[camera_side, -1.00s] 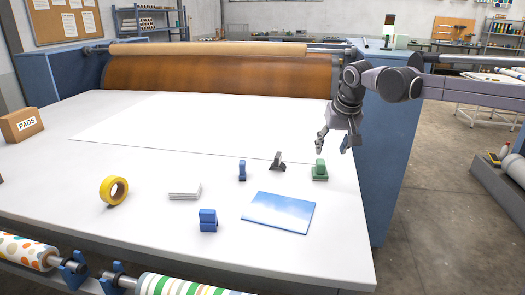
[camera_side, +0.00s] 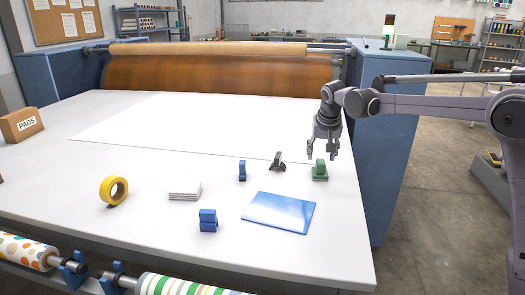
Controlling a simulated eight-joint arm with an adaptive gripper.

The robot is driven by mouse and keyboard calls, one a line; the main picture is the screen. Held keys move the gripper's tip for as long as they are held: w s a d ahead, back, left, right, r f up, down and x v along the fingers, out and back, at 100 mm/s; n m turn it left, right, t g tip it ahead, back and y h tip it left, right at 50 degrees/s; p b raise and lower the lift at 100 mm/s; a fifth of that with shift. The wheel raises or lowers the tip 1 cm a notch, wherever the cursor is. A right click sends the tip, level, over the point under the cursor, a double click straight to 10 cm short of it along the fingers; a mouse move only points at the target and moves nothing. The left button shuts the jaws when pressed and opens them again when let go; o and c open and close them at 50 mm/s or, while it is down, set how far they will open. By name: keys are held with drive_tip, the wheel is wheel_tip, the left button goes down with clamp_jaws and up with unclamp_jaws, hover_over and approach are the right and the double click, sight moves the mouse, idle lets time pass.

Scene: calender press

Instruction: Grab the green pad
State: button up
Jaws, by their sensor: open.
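The green pad (camera_side: 320,171) stands on the white table near its right edge, a small block with a raised part on top. My gripper (camera_side: 322,155) is just above and behind it in the picture, pointing down with its fingers apart and nothing between them. Whether the fingertips touch the pad's top cannot be told from this side view.
A dark grey clamp-like piece (camera_side: 278,162) and a blue block (camera_side: 242,171) stand left of the pad. A blue glossy sheet (camera_side: 279,212) lies in front. A second blue block (camera_side: 208,220), a white stack (camera_side: 185,191) and yellow tape (camera_side: 113,190) lie further left.

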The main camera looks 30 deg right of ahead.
sight(321, 162)
drive_tip(key=shift+x, duration=2.35)
drive_tip(key=shift+s, duration=0.2)
clamp_jaws()
drive_tip(key=shift+r, duration=0.1)
